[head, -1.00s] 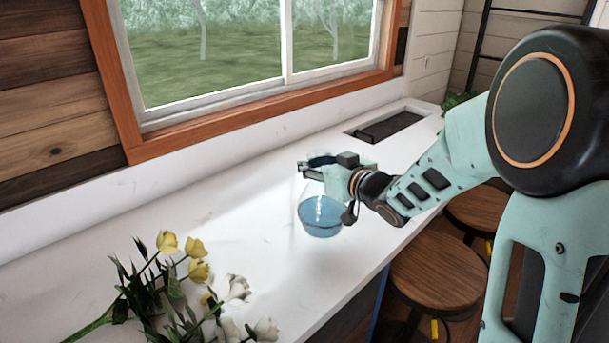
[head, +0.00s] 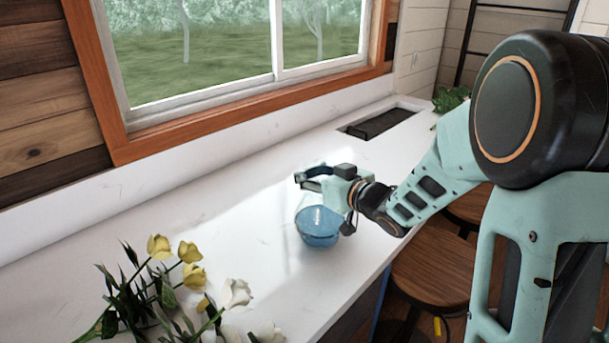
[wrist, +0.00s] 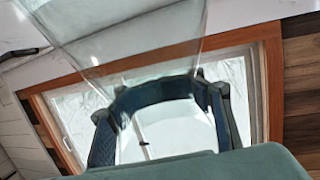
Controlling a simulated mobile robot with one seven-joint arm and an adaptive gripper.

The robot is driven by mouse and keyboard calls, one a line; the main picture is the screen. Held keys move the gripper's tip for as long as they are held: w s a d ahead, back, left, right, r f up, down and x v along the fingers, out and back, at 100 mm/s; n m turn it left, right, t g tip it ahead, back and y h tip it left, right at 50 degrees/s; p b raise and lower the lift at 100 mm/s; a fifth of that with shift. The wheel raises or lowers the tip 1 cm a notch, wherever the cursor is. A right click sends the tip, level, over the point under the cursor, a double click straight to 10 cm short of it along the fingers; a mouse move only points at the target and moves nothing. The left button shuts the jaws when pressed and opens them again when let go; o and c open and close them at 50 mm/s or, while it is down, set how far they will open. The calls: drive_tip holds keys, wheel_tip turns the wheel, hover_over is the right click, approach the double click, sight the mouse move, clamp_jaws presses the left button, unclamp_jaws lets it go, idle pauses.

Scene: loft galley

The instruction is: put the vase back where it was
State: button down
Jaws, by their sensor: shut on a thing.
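The vase (head: 318,228) is clear glass with a blue, bowl-like lower part. In the head view it is roughly upright over the white counter, in front of the window. My gripper (head: 314,178) is shut around its upper part. I cannot tell whether its base touches the counter. In the wrist view the clear vase wall (wrist: 130,45) widens toward the top of the picture, and the dark curved fingers of my gripper (wrist: 165,95) close around the glass. The vase's rim is hard to make out against the bright counter.
Yellow and white flowers (head: 160,249) with green leaves lie on the counter (head: 220,225) at the front left. A dark sink (head: 378,124) is set in at the far end, near a green plant (head: 452,98). Wooden stools (head: 432,268) stand along the front edge. The counter around the vase is clear.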

drive_tip(key=shift+d+r, duration=0.1)
drive_tip(key=shift+r, duration=0.1)
drive_tip(key=shift+f, duration=0.15)
drive_tip(key=c, duration=0.9)
unclamp_jaws()
drive_tip(key=shift+f, duration=0.1)
drive_tip(key=shift+c, duration=0.2)
drive_tip(key=shift+r, duration=0.25)
drive_tip(key=v, duration=1.2)
drive_tip(key=shift+b, duration=0.35)
drive_tip(key=shift+f, duration=0.1)
